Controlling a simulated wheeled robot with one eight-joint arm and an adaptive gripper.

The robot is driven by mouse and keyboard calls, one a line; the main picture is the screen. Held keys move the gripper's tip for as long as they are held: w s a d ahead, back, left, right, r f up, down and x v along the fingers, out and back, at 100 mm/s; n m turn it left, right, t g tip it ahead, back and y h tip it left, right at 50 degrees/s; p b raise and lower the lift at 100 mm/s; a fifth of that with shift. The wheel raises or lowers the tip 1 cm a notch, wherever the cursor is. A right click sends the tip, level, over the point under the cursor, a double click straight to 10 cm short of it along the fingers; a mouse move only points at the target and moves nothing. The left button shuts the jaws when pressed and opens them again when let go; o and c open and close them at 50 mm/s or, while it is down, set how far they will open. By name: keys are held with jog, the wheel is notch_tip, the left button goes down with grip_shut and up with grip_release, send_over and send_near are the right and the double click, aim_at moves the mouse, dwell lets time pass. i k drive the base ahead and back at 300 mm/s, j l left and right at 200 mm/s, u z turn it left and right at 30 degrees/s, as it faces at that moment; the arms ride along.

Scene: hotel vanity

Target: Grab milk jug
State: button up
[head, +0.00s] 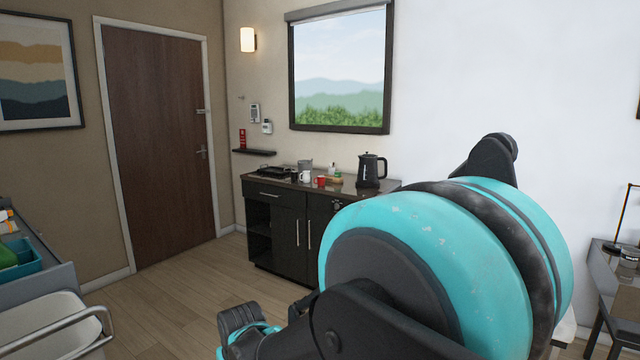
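A dark vanity cabinet (272,188) stands against the far wall with several small items on its top. Among them are a small white cup or jug (305,177), a red mug (320,182) and a grey container (305,164). They are too small for me to tell which one is the milk jug. My arm, teal and black, fills the lower right foreground, far from the vanity. The dark end at lower centre may be my gripper (238,320); its fingers are not clear, and no held object shows.
A black kettle (371,171) stands at the vanity's right end, and a dark tray (269,170) lies at its left. Wooden floor (185,280) is clear before the vanity. A cart with a teal bin (22,258) stands at left, a desk (612,262) at right. The door (158,140) is shut.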

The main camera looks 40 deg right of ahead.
aim_at(306, 178)
jog(key=i+l, duration=0.85)
jog(key=i, duration=0.25)
